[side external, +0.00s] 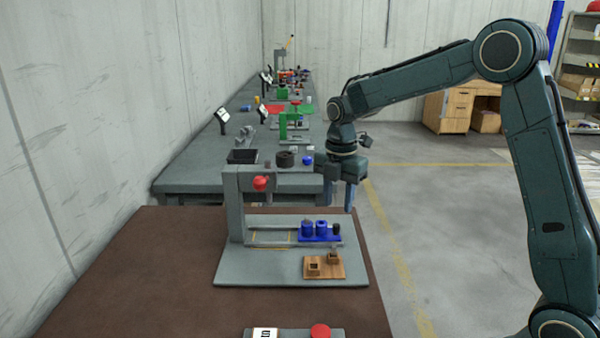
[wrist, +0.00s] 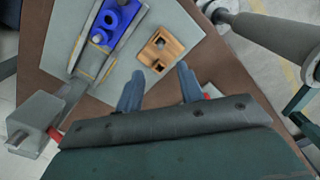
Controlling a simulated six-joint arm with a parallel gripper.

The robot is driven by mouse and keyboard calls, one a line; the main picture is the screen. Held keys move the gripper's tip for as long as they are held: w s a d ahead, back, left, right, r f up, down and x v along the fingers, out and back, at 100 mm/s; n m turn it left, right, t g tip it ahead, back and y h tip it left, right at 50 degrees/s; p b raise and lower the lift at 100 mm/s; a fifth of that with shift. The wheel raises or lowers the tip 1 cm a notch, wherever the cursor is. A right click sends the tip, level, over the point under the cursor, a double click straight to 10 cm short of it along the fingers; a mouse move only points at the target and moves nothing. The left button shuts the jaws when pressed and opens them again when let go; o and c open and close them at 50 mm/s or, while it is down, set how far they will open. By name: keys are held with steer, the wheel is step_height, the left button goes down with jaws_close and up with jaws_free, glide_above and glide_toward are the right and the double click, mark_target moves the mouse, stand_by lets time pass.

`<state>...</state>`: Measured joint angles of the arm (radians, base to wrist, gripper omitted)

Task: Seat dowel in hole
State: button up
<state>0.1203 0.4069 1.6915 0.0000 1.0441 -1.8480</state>
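My gripper (side external: 339,205) hangs above the right side of the fixture, fingers pointing down, open and empty. In the wrist view its two fingers (wrist: 160,82) are spread, with bare plate and brown bench between and beyond them. A small wooden block (side external: 323,268) lies on the grey base plate, below my gripper; it also shows in the wrist view (wrist: 172,47). It has two dark square features, one of them an opening in a raised part. A blue carriage (side external: 320,239) holds blue cylinders (side external: 307,229) and a small dark piece (side external: 336,228). I cannot tell which piece is the dowel.
A grey press frame (side external: 235,205) with a red knob (side external: 260,183) stands left of the carriage, joined by a slide rail (side external: 270,240). A red button (side external: 320,331) sits at the front edge. The plate's front left is clear. Another cluttered bench stands behind.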

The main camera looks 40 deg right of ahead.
glide_above(334, 245)
steer(key=shift+d+f, duration=0.15)
steer(key=shift+f, duration=1.85)
steer(key=shift+d+f, duration=0.1)
steer(key=shift+f, duration=1.85)
steer(key=shift+a+f, duration=0.15)
steer(key=shift+f, duration=1.15)
steer(key=shift+a+f, duration=0.1)
steer(key=shift+f, duration=1.2)
jaws_close()
